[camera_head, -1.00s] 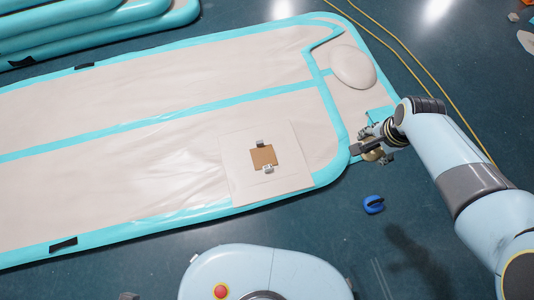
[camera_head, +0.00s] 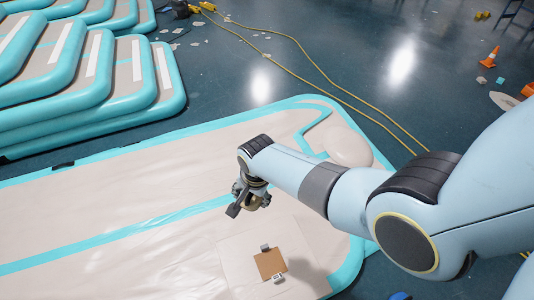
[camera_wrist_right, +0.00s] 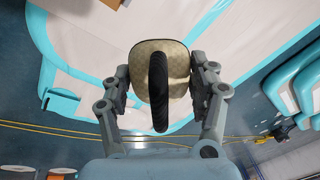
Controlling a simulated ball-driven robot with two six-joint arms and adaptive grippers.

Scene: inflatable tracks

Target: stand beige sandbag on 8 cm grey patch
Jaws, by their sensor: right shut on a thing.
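My right gripper (camera_wrist_right: 160,95) is shut on the beige sandbag (camera_wrist_right: 176,72), gripping it from both sides; its black strap handle faces the right wrist camera. In the head view my right gripper (camera_head: 250,200) hangs above the beige mat, left of my forearm, and mostly hides the sandbag. Below it on the mat lies a pale square sheet (camera_head: 238,258) with a brown square (camera_head: 269,263) and two small grey clips. I cannot make out a separate grey patch. The brown square's edge shows in the wrist view (camera_wrist_right: 107,3). My left gripper is out of view.
The large beige mat (camera_head: 90,215) has turquoise edges and a round beige cushion (camera_head: 347,147) near its far right corner. Stacked inflatable tracks (camera_head: 95,95) stand at upper left. A yellow cable (camera_head: 320,82) crosses the floor. An orange cone (camera_head: 490,57) stands at far right.

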